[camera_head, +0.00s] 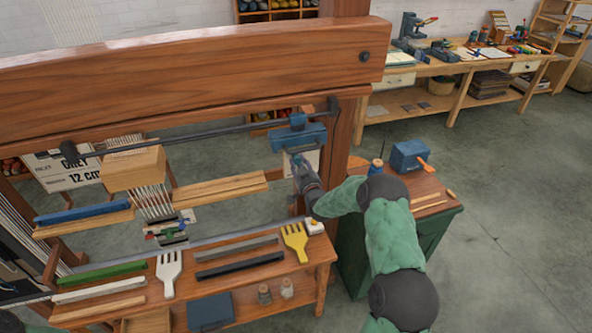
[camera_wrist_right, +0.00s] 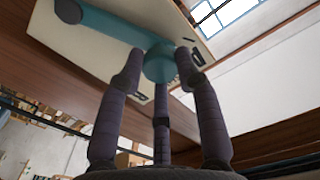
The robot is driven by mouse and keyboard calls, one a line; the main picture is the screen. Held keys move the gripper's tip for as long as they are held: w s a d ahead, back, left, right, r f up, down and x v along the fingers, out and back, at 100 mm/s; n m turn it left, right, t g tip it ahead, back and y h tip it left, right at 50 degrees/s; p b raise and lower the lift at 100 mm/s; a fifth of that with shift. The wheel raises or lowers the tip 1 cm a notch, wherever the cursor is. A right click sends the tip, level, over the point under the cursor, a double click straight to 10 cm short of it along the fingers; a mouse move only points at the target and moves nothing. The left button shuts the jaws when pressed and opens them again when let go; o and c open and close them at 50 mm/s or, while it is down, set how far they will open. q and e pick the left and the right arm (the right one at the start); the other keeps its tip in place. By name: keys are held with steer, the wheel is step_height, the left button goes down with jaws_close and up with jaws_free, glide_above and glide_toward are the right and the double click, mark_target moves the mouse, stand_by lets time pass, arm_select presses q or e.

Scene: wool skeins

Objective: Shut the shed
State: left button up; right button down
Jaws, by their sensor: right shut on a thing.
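The loom's big wooden frame (camera_head: 190,70) spans the view. A dark rod (camera_head: 210,135) runs below its top beam, with a blue block (camera_head: 291,139) near the right end. Under that block a pale plate (camera_head: 312,158) shows in part. In the right wrist view a teal lever (camera_wrist_right: 112,24) with a round knob (camera_wrist_right: 159,66) lies across a cream plate (camera_wrist_right: 75,35). My right gripper (camera_head: 297,165) is shut on the knob, its three fingers around it (camera_wrist_right: 160,85). White threads (camera_head: 150,198) hang below a wooden block (camera_head: 133,168). My left gripper is not in view.
A bench in front holds a white comb (camera_head: 169,272), a yellow comb (camera_head: 295,241) and several bars (camera_head: 240,264). A green cabinet (camera_head: 352,245) with a blue box (camera_head: 409,156) stands right of the loom. The floor farther right is clear.

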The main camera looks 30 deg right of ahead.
steer(key=shift+s+d+r+m+b, duration=0.1)
steer(key=shift+s+d+m+b, duration=0.1)
steer(key=shift+d+m+b, duration=0.7)
steer(key=shift+s+d+m+b, duration=0.2)
steer(key=shift+d+m+b, duration=0.45)
steer(key=shift+m+b, duration=0.45)
steer(key=c, duration=0.9)
jaws_free()
steer(key=shift+d, duration=0.1)
steer(key=shift+o, duration=0.2)
steer(key=shift+r, duration=0.15)
steer(key=v, duration=1.2)
